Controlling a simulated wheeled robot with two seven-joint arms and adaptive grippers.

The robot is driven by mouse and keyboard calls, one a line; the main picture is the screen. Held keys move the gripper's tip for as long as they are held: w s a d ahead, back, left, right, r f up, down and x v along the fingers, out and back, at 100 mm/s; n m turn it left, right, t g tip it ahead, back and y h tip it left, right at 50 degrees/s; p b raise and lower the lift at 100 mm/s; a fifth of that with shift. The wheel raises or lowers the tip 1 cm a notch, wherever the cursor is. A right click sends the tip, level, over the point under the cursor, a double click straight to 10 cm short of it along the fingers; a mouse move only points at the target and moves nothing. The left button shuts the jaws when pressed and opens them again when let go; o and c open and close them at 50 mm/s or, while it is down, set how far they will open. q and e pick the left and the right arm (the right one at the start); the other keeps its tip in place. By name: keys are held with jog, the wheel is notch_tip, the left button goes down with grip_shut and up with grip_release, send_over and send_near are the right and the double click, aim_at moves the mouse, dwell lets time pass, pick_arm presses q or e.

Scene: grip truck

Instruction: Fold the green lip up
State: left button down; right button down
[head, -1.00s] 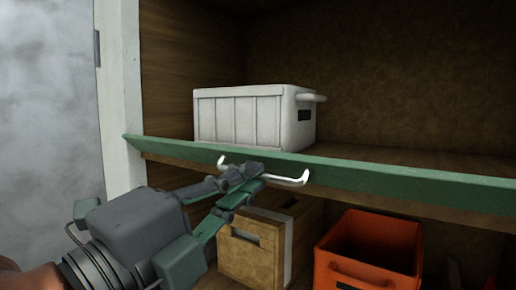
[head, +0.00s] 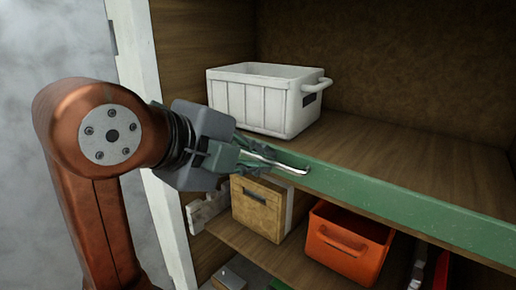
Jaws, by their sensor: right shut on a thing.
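The green lip (head: 400,205) is a long board along the front edge of the upper shelf, its broad face toward me. It carries a pale metal handle (head: 296,170) near its left end. My right gripper (head: 258,157) is shut on the handle, in front of the lip. The gripper and wrist hide the left end of the lip and much of the handle. My left gripper is not in view.
A white crate (head: 245,105) stands on the upper shelf behind the lip; the shelf to its right is bare. Below are a tan box (head: 257,208) and an orange bin (head: 345,245). A pale post (head: 150,150) borders the left side.

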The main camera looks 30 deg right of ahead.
jog(key=shift+d+r+y, duration=0.1)
jog(key=shift+y, duration=0.2)
jog(key=shift+p, duration=0.3)
jog(key=c, duration=2.3)
grip_release()
jog(key=shift+w, duration=0.1)
jog(key=shift+c, duration=0.2)
jog(key=shift+r, duration=0.1)
notch_tip(320, 180, up, 10)
